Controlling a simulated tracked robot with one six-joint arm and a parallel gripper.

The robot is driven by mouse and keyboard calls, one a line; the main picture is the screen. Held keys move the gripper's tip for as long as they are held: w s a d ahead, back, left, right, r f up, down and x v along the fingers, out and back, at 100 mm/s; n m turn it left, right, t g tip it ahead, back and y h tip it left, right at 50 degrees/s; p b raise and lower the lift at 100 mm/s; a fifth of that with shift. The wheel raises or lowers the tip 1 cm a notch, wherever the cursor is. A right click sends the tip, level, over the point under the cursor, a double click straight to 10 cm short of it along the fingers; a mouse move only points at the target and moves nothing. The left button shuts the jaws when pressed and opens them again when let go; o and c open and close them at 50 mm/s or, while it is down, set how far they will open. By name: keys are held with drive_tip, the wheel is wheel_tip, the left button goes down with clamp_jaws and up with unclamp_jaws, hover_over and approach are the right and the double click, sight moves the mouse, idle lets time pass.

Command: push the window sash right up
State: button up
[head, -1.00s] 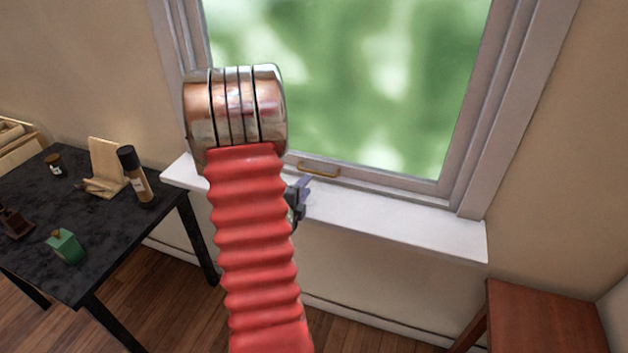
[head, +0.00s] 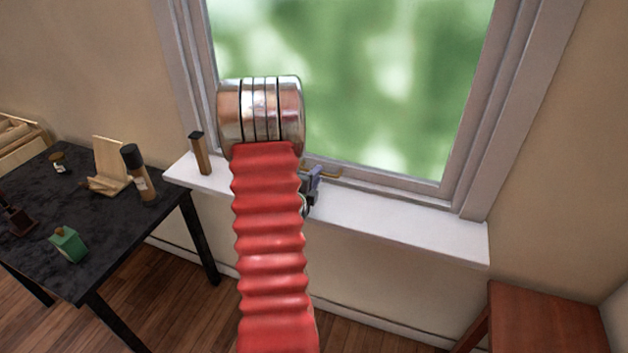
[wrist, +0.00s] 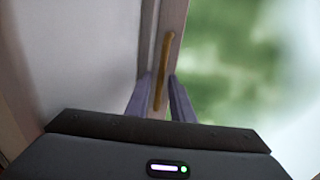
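The window sash (head: 400,178) is down, its bottom rail close to the white sill. A brass handle (head: 325,171) is fixed on the bottom rail, partly hidden behind my gripper (head: 316,176) in the head view. In the wrist view the handle (wrist: 161,72) runs lengthwise between the two purple fingers of my gripper (wrist: 160,92). The fingers are apart, one on each side of the handle, with a gap showing on both sides. I cannot tell whether either finger touches it.
The white sill (head: 430,228) juts out below the sash. A small brown block with a dark top (head: 200,153) stands at its left end. A black table (head: 100,235) with several small items is at left, a reddish-brown wooden table (head: 545,320) at lower right.

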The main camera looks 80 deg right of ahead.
clamp_jaws()
